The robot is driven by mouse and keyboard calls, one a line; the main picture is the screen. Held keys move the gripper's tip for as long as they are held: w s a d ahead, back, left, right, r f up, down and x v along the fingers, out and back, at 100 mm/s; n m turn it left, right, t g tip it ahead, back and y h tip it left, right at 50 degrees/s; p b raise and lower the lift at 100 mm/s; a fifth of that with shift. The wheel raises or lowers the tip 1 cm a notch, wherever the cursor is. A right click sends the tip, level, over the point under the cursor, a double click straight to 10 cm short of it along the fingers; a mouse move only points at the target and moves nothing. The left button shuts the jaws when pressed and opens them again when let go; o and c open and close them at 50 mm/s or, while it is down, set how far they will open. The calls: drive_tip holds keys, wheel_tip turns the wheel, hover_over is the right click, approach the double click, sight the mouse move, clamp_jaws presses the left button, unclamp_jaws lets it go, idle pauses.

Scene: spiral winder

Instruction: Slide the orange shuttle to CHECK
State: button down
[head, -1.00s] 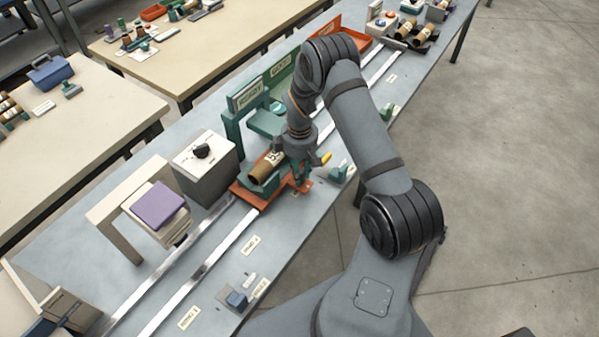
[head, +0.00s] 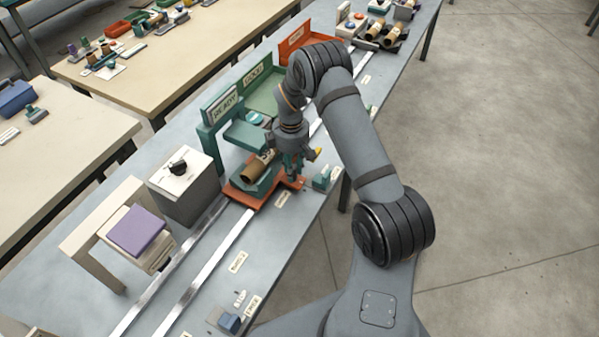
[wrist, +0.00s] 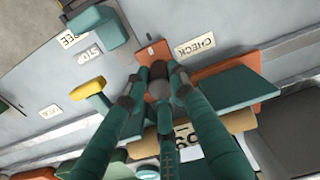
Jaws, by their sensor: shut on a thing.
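The orange shuttle (head: 240,195) sits on the two metal rails at the green arch. It bears a teal cradle with a brown cardboard tube (head: 252,170). In the wrist view, its orange tab (wrist: 150,52) lies right next to the CHECK label (wrist: 195,45) on the bench. My gripper (head: 293,180) is low over the near side of the shuttle. In the wrist view, its fingers (wrist: 159,80) are closed around a grey upright knob on the shuttle's tab. The knob is partly hidden by the fingers.
A green arch with a sign (head: 220,108) stands over the rails' far side. A grey box with a black knob (head: 185,195) is left of the shuttle. A small teal fixture (head: 325,178) stands on the bench edge, right of my gripper. The rails' near stretch is clear.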

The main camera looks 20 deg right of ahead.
drive_tip(key=shift+a+r, duration=0.1)
drive_tip(key=shift+a, duration=0.05)
drive_tip(key=c, duration=1.6)
unclamp_jaws()
drive_tip(key=shift+o, duration=0.7)
wheel_tip(320, 180, up, 12)
